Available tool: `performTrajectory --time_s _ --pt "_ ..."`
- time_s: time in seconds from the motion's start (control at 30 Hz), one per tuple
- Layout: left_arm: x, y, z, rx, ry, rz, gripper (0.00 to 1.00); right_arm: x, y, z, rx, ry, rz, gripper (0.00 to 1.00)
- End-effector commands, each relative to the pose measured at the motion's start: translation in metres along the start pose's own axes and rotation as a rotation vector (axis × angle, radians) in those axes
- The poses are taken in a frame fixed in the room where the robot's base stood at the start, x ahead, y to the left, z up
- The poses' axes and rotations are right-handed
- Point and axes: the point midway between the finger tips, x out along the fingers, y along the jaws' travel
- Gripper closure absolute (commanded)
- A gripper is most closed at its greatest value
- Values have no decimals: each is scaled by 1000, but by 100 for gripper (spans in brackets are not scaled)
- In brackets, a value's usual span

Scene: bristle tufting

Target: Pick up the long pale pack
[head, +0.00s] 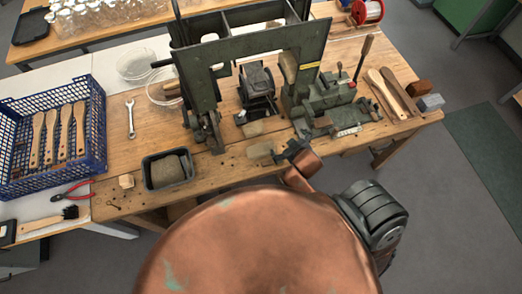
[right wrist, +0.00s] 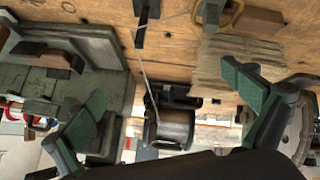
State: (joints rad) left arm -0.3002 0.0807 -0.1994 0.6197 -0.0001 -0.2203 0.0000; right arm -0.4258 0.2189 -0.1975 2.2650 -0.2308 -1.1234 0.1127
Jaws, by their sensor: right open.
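Two pale tan, fibrous packs lie on the wooden bench in front of the machine in the head view. One pale pack (head: 264,127) is farther back, and another pale pack (head: 260,150) is nearer the front edge. I cannot tell for sure which is the long one. My right gripper (head: 291,151) is just right of the nearer pack. In the right wrist view its two green-padded fingers (right wrist: 165,92) are spread apart with nothing held. A pale bundle (right wrist: 237,58) shows there beyond the right-hand fingertip. My left gripper is not in view.
A grey-green iron machine (head: 200,85) stands behind the packs, with a vise-like fixture (head: 325,100) to their right. A dark tray (head: 167,170) holding a brown-grey block and a blue crate (head: 98,135) with wooden handles are to the left. The bench front is fairly clear.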

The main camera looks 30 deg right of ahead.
Motion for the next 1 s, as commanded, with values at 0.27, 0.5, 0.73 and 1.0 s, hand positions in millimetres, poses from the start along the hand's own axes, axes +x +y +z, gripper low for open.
performTrajectory --time_s 0.27,0.5,0.73,1.0 --pt "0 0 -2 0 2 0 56 -30 -3 -189 -198 547 99 0" --pt "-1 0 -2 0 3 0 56 -156 -130 -339 -669 1251 -21 0" --pt "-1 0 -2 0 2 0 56 -205 -280 -274 -1390 1568 -400 0" --pt "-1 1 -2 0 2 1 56 -83 -244 -114 -2292 1057 -879 0"
